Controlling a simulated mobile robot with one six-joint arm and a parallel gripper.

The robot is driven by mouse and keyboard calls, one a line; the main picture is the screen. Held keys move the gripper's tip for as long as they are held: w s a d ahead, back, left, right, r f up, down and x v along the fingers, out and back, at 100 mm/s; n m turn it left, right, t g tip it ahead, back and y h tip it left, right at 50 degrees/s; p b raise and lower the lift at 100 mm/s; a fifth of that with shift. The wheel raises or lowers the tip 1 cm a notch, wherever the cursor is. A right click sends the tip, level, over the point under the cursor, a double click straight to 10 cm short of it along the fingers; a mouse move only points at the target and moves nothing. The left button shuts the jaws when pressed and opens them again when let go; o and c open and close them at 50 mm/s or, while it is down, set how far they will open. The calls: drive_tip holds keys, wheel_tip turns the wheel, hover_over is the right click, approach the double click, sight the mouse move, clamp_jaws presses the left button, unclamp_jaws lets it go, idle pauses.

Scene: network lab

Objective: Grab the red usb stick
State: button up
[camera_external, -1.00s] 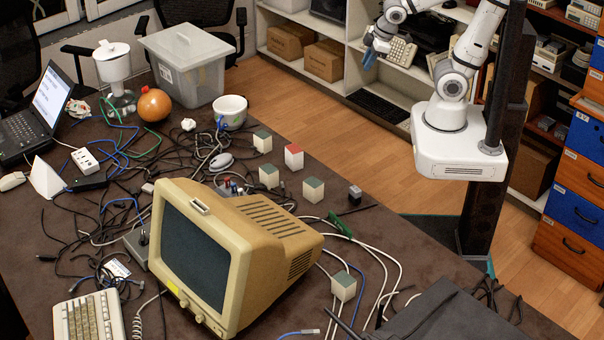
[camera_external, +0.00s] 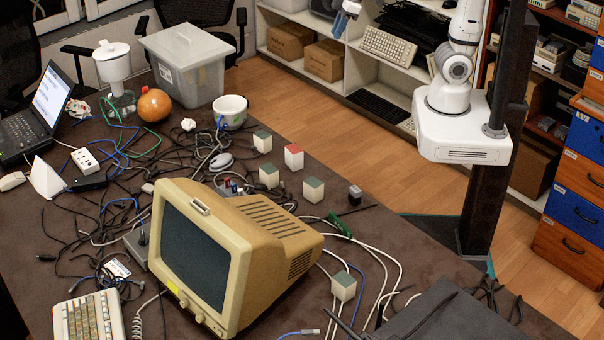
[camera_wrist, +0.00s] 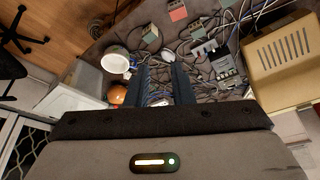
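Behind the old monitor, a small cluster of devices (camera_external: 230,187) shows tiny red and blue parts. I cannot tell for sure which one is the red usb stick. In the wrist view, small grey devices (camera_wrist: 228,64) lie right of my fingers, too small to pick out a stick. My gripper (camera_wrist: 161,70) is open, with two dark fingers apart and nothing held between them.
The beige monitor (camera_external: 235,250) stands just in front of the cluster. Tangled cables, several small cubes such as a red-topped one (camera_external: 293,158), a white mug (camera_external: 230,111) and a grey bin (camera_external: 187,70) surround it. The table's right part (camera_external: 390,215) is fairly clear.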

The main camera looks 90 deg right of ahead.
drive_tip(key=w+a+f+n+y+b, duration=0.1)
drive_tip(key=w+a+f+n+b, duration=0.1)
drive_tip(key=w+a+f+b, duration=0.5)
drive_tip(key=w+a+f+n, duration=0.15)
drive_tip(key=w+f, duration=0.35)
drive_tip(key=w, duration=0.5)
drive_tip(key=n+y+b, duration=0.1)
drive_tip(key=n+b, duration=0.2)
drive_tip(key=b, duration=0.4)
hover_over(228, 178)
drive_tip(key=s+d, duration=0.2)
wheel_tip(228, 178, down, 21)
drive_tip(key=shift+g, duration=0.3)
drive_tip(key=x, duration=0.8)
drive_tip(key=shift+s, duration=0.15)
clamp_jaws()
